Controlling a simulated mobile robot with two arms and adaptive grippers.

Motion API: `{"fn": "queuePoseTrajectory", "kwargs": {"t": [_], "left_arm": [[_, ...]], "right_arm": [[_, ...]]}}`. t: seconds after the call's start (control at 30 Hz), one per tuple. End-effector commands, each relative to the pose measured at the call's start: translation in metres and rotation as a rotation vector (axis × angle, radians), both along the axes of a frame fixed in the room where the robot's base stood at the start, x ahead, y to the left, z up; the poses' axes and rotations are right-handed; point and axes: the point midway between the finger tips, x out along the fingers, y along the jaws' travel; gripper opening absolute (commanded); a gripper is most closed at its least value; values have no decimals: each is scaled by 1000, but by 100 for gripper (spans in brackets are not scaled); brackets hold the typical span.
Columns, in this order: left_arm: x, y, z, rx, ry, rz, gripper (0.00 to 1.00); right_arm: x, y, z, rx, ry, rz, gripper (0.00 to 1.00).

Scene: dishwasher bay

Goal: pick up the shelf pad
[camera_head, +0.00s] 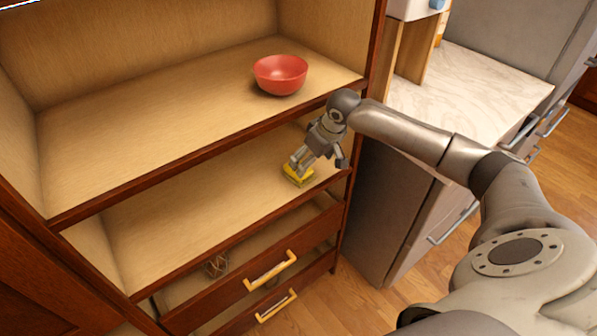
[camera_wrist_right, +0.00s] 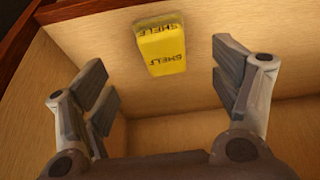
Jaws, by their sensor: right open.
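The shelf pad is a yellow block with dark "SHELF" lettering; it shows in the right wrist view (camera_wrist_right: 160,48), lying on the wooden shelf board. In the head view the pad (camera_head: 298,176) is on the lower shelf near its right end, partly hidden by my gripper. My right gripper (camera_head: 300,164) reaches into the lower shelf just above the pad. In the right wrist view the fingers of the right gripper (camera_wrist_right: 160,85) are spread wide, with nothing between them; the pad lies beyond the fingertips. My left gripper is not in view.
The upper shelf board (camera_head: 150,135) is close above the right gripper. A red bowl (camera_head: 281,75) stands on it. Below is an open drawer (camera_head: 250,285) with a yellow handle and a wire object (camera_head: 216,264). A marble-topped counter (camera_head: 470,90) stands to the right.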

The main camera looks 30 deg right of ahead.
Motion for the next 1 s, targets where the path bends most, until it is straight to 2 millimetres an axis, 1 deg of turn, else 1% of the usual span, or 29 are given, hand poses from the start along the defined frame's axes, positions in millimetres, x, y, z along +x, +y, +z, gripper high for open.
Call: {"fn": "queuePoseTrajectory", "kwargs": {"t": [0.03,0.1,0.27,0.33,0.5,0.6,0.7,0.9,1.0], "left_arm": [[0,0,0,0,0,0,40],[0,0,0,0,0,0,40],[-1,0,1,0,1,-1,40],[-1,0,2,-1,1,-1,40],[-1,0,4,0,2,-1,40],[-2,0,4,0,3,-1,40],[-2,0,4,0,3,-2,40],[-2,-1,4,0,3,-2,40],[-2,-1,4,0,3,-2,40]], "right_arm": [[3,1,-8,3,0,-1,83],[7,1,-16,1,0,0,83],[11,2,-26,0,-1,2,83],[12,3,-33,-1,1,1,83],[21,6,-58,0,1,2,83],[25,6,-68,-1,-1,2,83],[27,7,-72,-1,-1,3,83],[27,7,-72,-2,-1,3,83],[27,6,-72,-2,-1,2,70]]}}
